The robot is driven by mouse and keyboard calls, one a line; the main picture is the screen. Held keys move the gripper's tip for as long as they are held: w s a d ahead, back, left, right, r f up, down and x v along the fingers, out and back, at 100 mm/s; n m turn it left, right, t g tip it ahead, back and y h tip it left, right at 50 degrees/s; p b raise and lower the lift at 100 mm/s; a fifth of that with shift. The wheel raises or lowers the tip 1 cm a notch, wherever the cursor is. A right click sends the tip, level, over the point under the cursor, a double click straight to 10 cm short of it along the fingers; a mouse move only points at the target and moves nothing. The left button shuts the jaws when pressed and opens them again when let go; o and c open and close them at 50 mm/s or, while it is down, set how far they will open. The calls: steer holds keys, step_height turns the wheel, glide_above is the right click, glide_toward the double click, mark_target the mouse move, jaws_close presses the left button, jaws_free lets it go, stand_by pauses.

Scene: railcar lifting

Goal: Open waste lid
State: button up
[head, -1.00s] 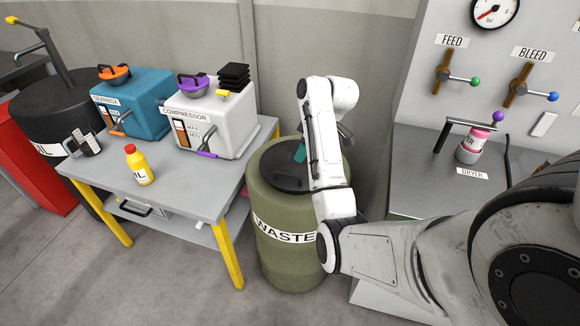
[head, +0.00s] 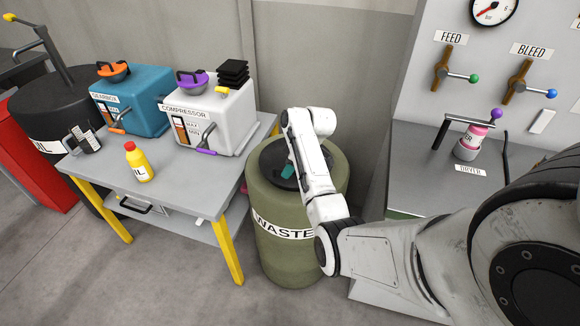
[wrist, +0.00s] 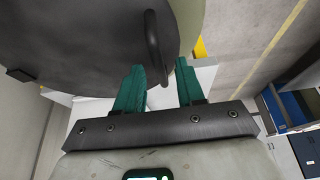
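The waste barrel (head: 268,200) is olive green with a white WASTE label and stands right of the table. Its dark lid (head: 267,160) lies flat on top, partly hidden by my arm. The lid also fills the upper left of the wrist view (wrist: 80,35), with a black loop handle (wrist: 153,42) at its edge. My gripper (wrist: 160,88) has teal fingers, apart. The handle's lower end shows between the fingertips in the wrist view; contact cannot be told. In the head view my gripper (head: 288,170) is low over the lid, mostly hidden behind my arm.
The yellow-legged table (head: 190,190) left of the barrel holds a blue gearbox (head: 140,98), a white compressor (head: 210,120) and a yellow oil bottle (head: 138,163). A grey bench (head: 420,165) with a dryer (head: 470,143) stands right. A wall is behind the barrel.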

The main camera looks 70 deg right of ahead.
steer(key=shift+c, duration=0.4)
jaws_close()
